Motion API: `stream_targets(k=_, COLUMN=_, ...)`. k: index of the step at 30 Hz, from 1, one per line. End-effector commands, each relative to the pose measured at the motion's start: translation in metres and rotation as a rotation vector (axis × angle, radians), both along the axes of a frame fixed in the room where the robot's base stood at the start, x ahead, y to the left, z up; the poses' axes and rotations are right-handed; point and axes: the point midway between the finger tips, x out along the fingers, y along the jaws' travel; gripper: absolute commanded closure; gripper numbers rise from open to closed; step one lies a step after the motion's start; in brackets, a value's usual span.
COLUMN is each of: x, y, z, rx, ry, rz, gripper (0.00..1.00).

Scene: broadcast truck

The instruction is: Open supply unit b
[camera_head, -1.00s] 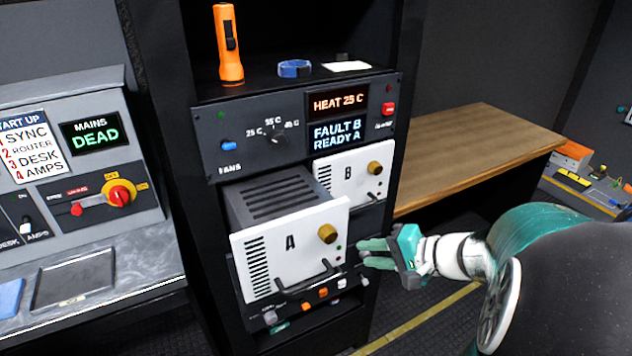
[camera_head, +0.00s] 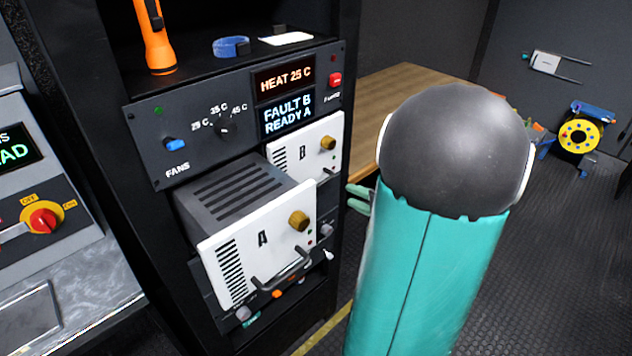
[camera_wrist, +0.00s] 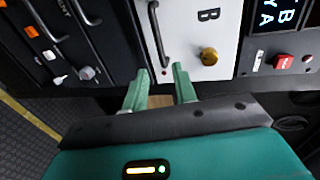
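Supply unit B (camera_head: 305,150) is a white-fronted box with a brass knob (camera_head: 328,143), seated in the rack at the right. Its face also shows in the wrist view (camera_wrist: 190,25), with the knob (camera_wrist: 209,57) and a dark bar handle (camera_wrist: 155,30). My gripper (camera_wrist: 160,78) has two green fingers apart with a gap between them. They point at the handle's near end; I cannot tell whether they touch it. In the head view my arm hides most of the gripper, and only green fingertips (camera_head: 358,197) show right of the rack.
Supply unit A (camera_head: 232,262) sticks out of the rack left of B. The panel above reads HEAT 25 C (camera_head: 284,80) and FAULT B, READY A (camera_head: 287,115). A wooden bench (camera_head: 385,95) stands behind at right. Dark panels with handles (camera_wrist: 95,12) lie beside B in the wrist view.

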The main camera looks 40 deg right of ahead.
Motion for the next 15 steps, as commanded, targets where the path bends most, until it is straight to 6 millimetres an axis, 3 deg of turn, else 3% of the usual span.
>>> stream_targets(k=15, x=0.097, y=0.006, z=-0.021, rx=0.001, ry=0.001, rz=0.007, gripper=0.72)
